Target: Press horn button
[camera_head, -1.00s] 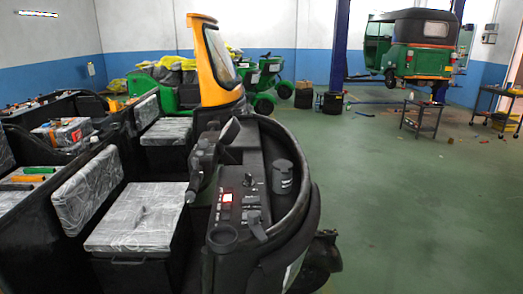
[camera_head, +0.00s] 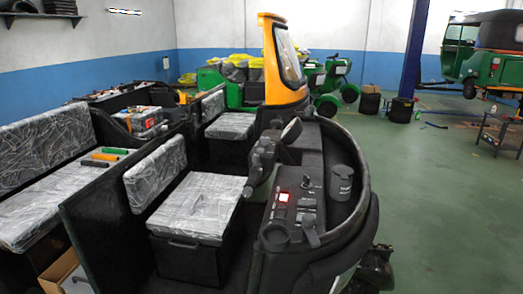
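The black dashboard (camera_head: 310,192) of the nearest rickshaw is right of centre. Its control panel (camera_head: 286,203) carries a small lit red switch, dark buttons and a knob. I cannot tell which of these is the horn button. A dark cup-like container (camera_head: 341,182) sits in the dashboard's right side. The handlebar (camera_head: 264,160) stands at the dashboard's left edge, next to the seat. Neither of my grippers is in view.
A grey patterned seat (camera_head: 200,205) is left of the dashboard. A rickshaw with a yellow front (camera_head: 283,65) stands behind. Green floor (camera_head: 450,190) is open on the right, with a small metal table (camera_head: 497,128) and a blue post (camera_head: 413,50) farther back.

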